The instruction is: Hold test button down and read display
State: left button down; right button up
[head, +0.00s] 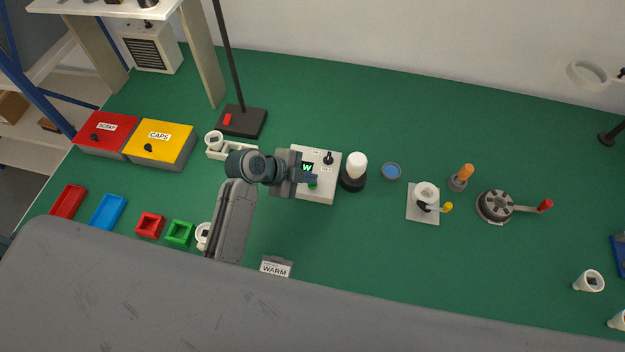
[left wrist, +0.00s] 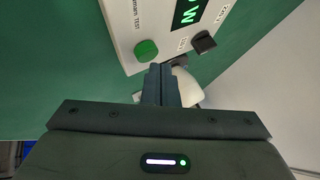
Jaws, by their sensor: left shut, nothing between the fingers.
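The white test box (head: 318,160) stands mid-table. Its dark display (head: 307,168) shows a green "W"; the left wrist view shows part of the display (left wrist: 188,12) with a "W", cut by the frame edge. The green test button (left wrist: 146,50) is on the box's face, and a bit of it shows in the head view (head: 313,184). My left gripper (head: 312,179) is shut and empty over the box. In the left wrist view its fingertips (left wrist: 160,70) appear just beside the button; I cannot tell whether they touch it. My right gripper is out of view.
A white bulb (head: 357,165) stands in a black base right of the box. A black knob (head: 328,158) is on the box. A "WARM" sign (head: 276,267) stands in front. Red SCRAP (head: 103,136) and yellow CAPS (head: 161,143) bins are at left.

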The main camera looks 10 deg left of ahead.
aim_at(308, 186)
pick_arm(q)
jog(key=shift+r, duration=0.3)
notch_tip(308, 186, up, 5)
jog(key=p, duration=0.4)
dwell(0.6)
